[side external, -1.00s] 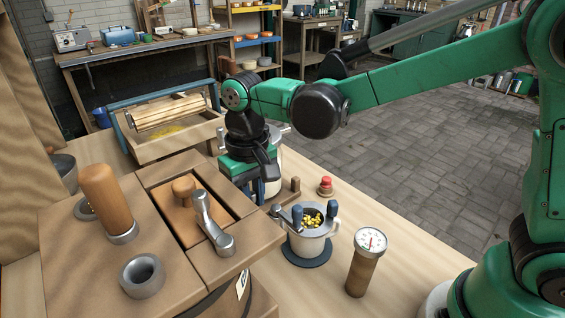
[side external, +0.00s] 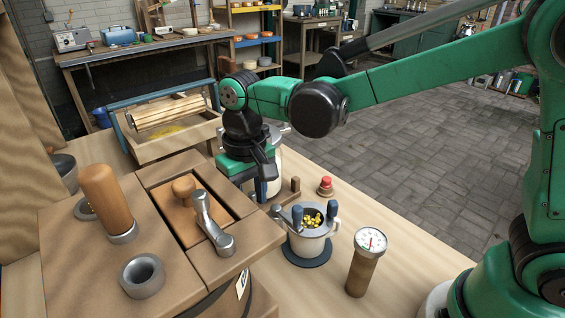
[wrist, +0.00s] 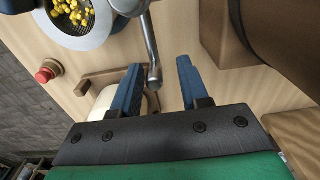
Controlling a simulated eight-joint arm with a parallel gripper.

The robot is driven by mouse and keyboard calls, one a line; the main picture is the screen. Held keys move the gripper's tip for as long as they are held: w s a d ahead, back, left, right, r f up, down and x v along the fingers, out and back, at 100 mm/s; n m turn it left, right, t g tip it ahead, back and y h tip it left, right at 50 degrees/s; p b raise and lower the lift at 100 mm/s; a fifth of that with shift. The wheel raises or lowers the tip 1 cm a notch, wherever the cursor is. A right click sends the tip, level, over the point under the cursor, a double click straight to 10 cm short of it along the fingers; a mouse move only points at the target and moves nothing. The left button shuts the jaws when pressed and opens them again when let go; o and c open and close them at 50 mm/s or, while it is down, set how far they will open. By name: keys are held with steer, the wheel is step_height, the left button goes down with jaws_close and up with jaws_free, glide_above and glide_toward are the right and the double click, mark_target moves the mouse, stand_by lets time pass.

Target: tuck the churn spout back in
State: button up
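The churn (side external: 258,240) is a wooden, box-topped body in the left foreground. A bent grey metal rod (wrist: 150,45), seemingly the spout, ends in a small knob in the wrist view. It also shows beside the mug in the side view (side external: 283,215); where it joins the churn is hidden. My gripper (wrist: 158,82) is open, with its two blue fingers on either side of the rod's end. The rod lies nearer the left finger; I cannot tell whether they touch. In the side view my gripper (side external: 262,187) hangs just beyond the churn, its fingers partly hidden.
A mug (side external: 308,244) with yellow bits stands on a dark coaster beside the churn. A dial thermometer (side external: 370,243), a red button (side external: 325,187) and a wooden tray with a roller (side external: 168,115) are nearby.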

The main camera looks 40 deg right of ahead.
mark_target(255, 193)
steer(key=shift+r, duration=3.4)
steer(key=shift+s+d+r, duration=0.1)
steer(key=shift+s+d, duration=0.05)
steer(key=shift+d, duration=0.25)
steer(key=s+d+f+t, duration=0.3)
steer(key=s+d+t, duration=0.3)
steer(key=d, duration=0.5)
steer(key=shift+s+d+f+t, duration=0.15)
steer(key=shift+s+d+t, duration=0.2)
steer(key=shift+t, duration=0.25)
